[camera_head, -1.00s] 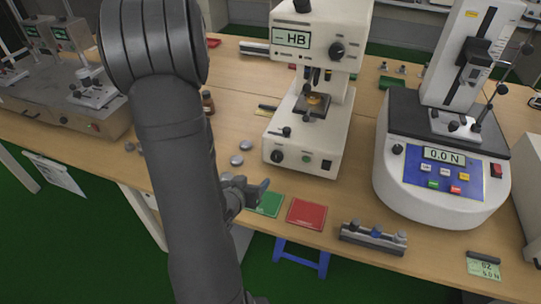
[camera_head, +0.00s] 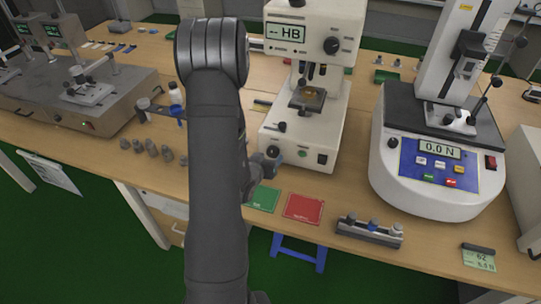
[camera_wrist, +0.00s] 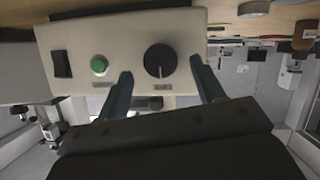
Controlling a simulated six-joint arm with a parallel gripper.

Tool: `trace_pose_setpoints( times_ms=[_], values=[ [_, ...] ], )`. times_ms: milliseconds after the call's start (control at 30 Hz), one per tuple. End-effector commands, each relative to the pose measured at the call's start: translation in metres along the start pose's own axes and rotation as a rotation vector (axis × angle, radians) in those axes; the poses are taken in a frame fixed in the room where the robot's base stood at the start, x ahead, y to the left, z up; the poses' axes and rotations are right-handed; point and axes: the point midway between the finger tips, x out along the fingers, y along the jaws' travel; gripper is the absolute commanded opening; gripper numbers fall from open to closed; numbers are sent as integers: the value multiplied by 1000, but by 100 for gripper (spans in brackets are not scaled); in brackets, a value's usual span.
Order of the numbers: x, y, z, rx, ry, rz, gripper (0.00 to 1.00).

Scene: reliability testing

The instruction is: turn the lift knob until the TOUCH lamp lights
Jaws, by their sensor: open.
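The hardness tester (camera_head: 345,85) stands at the middle of the bench, its display (camera_head: 287,32) reading HB. Small indicators sit below the display; their labels are too small to read and none is clearly lit. In the wrist view the black lift knob (camera_wrist: 160,61), with a pale pointer line, is on the tester's front panel. My gripper (camera_wrist: 161,72) is open, with one finger on either side of the knob and gaps between.
A green button (camera_wrist: 99,65) and black switch (camera_wrist: 61,64) are beside the knob. A green card (camera_head: 264,199) and red card (camera_head: 304,208) lie in front. A force tester (camera_head: 430,195) stands right, a block holder (camera_head: 369,231) at the front edge. Small weights (camera_head: 152,148) are left.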

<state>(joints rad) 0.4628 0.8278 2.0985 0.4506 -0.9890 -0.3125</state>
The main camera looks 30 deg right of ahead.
Motion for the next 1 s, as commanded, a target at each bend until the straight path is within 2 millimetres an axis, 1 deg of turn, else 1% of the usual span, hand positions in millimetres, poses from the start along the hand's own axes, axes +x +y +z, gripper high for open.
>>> trace_pose_setpoints(
  times_ms=[33, 100, 200, 333, 567, 667, 700, 767, 800, 1000],
  values=[
    [8, 0, 0, 0, 1, 1, 62],
    [16, 0, 0, 0, 0, 1, 62],
    [25, 0, 0, -1, 0, 0, 62],
    [29, 0, 0, -1, 0, 0, 62],
    [29, 0, 0, -1, 0, 0, 62],
    [29, 0, 0, -1, 0, 0, 44],
    [29, 0, 0, -1, 0, 0, 36],
    [29, 0, 0, -1, 0, 0, 25],
    [29, 0, 0, -1, 0, 0, 17],
    [29, 0, 0, 8, 0, -3, 17]
  ],
)
